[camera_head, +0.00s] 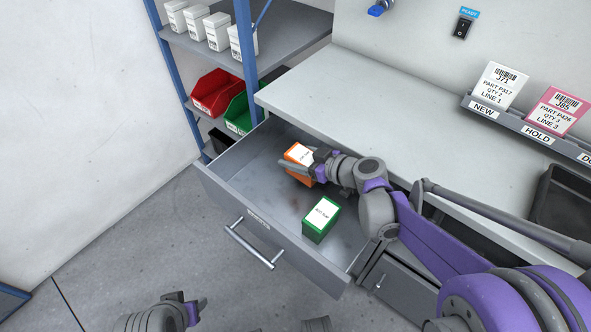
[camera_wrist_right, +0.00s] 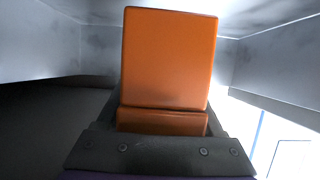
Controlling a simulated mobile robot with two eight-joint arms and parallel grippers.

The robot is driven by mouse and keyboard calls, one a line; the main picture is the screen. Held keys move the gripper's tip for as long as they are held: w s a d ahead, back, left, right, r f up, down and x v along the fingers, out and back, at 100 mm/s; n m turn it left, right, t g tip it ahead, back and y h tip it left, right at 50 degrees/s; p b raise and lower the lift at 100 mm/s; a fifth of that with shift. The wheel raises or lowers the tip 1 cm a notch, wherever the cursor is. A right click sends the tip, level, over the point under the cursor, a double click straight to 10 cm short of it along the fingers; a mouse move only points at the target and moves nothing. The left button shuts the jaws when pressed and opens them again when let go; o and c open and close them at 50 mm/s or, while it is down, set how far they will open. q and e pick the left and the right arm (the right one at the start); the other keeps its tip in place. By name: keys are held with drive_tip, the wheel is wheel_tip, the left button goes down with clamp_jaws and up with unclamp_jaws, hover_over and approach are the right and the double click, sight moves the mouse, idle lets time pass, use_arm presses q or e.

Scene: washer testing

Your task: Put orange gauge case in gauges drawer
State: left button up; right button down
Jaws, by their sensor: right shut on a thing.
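The orange gauge case (camera_head: 297,154), with a white label on top, is inside the open gauges drawer (camera_head: 218,180). My right gripper (camera_head: 306,167) is shut on it, reaching in from the right. In the right wrist view the orange case (camera_wrist_right: 168,60) fills the middle, held by the gripper (camera_wrist_right: 162,140), with grey drawer walls around it. Whether the case touches the drawer floor I cannot tell. My left gripper (camera_head: 196,309) is low over the floor in front of the drawer; its fingers are too small and turned to read.
A green case (camera_head: 319,222) with a white label stands in the drawer's front right part. The worktop (camera_head: 370,100) overhangs the drawer's back. A blue-framed shelf (camera_head: 205,45) with red (camera_head: 217,92) and green bins stands behind. The drawer's left part is clear.

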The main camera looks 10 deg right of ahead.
drive_tip(key=shift+f+b, duration=0.75)
drive_tip(key=shift+f, duration=1.6)
drive_tip(key=shift+f, duration=0.15)
unclamp_jaws()
drive_tip(key=shift+s+d+r, duration=0.15)
drive_tip(key=shift+s+r, duration=0.05)
drive_tip(key=shift+r, duration=0.1)
drive_tip(key=p+v, duration=0.2)
drive_tip(key=v, duration=0.5)
